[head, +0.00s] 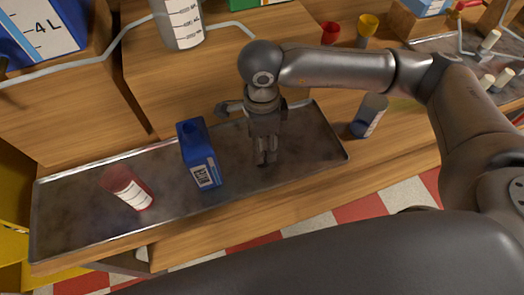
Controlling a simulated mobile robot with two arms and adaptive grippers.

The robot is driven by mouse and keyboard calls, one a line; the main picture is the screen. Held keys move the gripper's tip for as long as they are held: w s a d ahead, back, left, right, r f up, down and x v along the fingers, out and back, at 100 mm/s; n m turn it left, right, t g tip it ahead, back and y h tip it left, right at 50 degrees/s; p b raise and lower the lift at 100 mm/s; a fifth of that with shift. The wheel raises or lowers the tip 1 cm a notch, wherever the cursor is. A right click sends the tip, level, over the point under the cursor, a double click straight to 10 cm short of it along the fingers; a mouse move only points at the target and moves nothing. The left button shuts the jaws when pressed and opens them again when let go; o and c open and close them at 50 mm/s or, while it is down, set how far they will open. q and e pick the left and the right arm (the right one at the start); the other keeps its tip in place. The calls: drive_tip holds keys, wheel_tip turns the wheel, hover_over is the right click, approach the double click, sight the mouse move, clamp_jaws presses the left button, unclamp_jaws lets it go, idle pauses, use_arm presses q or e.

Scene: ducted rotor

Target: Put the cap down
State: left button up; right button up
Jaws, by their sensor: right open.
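My right gripper (266,158) points down over the right half of a metal tray (75,203). Its fingers look close together from this angle, but it is open, and I see nothing held in it. I cannot make out a cap; one lying under or behind the fingers would be hidden. A blue bottle (197,150) with a white label stands on the tray just left of the gripper, apart from it. Its top looks dark and open. My left gripper is not in view.
A red translucent container (127,188) is on the tray's left half. A grey bottle (370,115) stands right of the tray. A red cup (330,33) and a yellow cup (367,24) are further back. Bare tray lies between the red container and blue bottle.

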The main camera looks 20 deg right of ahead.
wheel_tip(320, 180, up, 6)
drive_tip(key=shift+r+b, duration=0.2)
drive_tip(key=shift+b, duration=0.2)
drive_tip(key=shift+f, duration=0.1)
